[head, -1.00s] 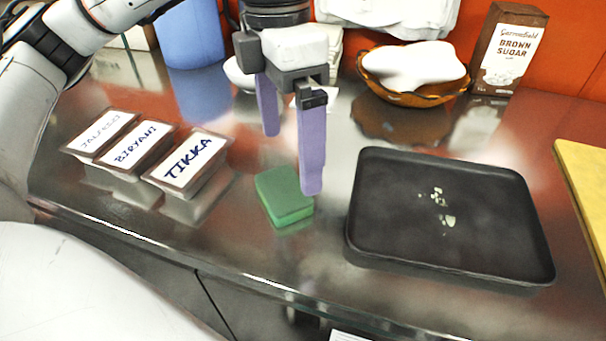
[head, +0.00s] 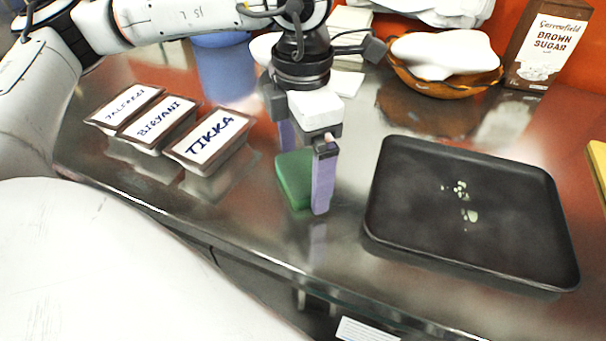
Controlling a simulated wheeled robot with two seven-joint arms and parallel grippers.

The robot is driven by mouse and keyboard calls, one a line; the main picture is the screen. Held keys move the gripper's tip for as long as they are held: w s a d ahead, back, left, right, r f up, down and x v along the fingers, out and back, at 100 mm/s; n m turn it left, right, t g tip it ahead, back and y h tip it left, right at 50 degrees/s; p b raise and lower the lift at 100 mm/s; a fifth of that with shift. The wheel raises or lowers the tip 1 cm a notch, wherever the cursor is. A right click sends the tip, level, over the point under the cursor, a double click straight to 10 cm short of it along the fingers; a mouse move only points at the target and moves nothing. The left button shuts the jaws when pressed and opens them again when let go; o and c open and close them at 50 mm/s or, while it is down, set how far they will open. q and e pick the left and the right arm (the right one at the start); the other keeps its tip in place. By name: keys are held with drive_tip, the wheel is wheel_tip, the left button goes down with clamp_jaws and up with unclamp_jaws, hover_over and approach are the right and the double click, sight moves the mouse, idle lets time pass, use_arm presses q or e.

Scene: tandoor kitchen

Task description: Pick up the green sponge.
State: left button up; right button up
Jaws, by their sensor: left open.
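The green sponge (head: 293,180) lies flat on the steel counter, between the labelled containers and the black tray. My left gripper (head: 303,178) points down over it with purple fingers apart. The near finger stands at the sponge's right side and hides part of it. The other finger is behind the sponge's far side, its tip hidden. The jaws are open, and I cannot tell whether either finger touches the sponge. My right gripper is not in view.
The black tray (head: 379,220) with pale crumbs is close on the right. Containers marked Jalfrezi, Biryani and Tikka (head: 208,138) stand on the left. An amber bowl (head: 449,87), a brown sugar box (head: 545,45) and a blue container (head: 224,70) are at the back.

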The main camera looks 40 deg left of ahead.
sight(303, 170)
use_arm(q)
drive_tip(key=c, duration=1.2)
drive_tip(key=shift+r, duration=0.1)
wheel_tip(303, 170, up, 10)
drive_tip(key=shift+p, duration=0.35)
